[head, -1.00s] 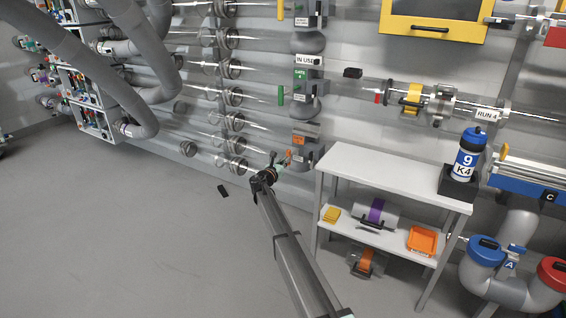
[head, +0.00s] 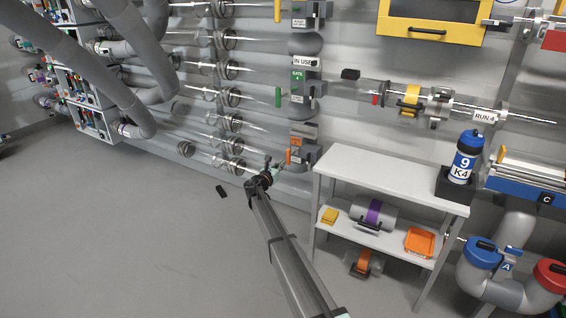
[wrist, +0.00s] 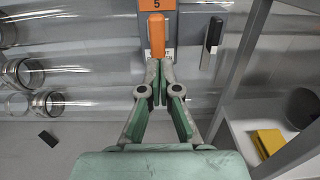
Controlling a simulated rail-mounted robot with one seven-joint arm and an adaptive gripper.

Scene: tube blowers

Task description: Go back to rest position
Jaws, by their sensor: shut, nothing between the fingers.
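My gripper (head: 277,171) is at the end of my outstretched arm, in front of the gate column left of the white table. In the wrist view my gripper (wrist: 160,85) has its green and grey fingers together, with nothing held between them. An orange gate handle (wrist: 157,35) under an orange label marked 5 lies just beyond the fingertips. The handle also shows in the head view (head: 288,157). I cannot tell whether the fingertips touch it; no grip on it shows.
A white table (head: 390,177) stands to the right, with a bottle (head: 465,157) on top and a yellow block (head: 329,215) on its shelf. Clear tubes (head: 195,120) line the wall at left. A small black piece (head: 221,191) is on the open floor.

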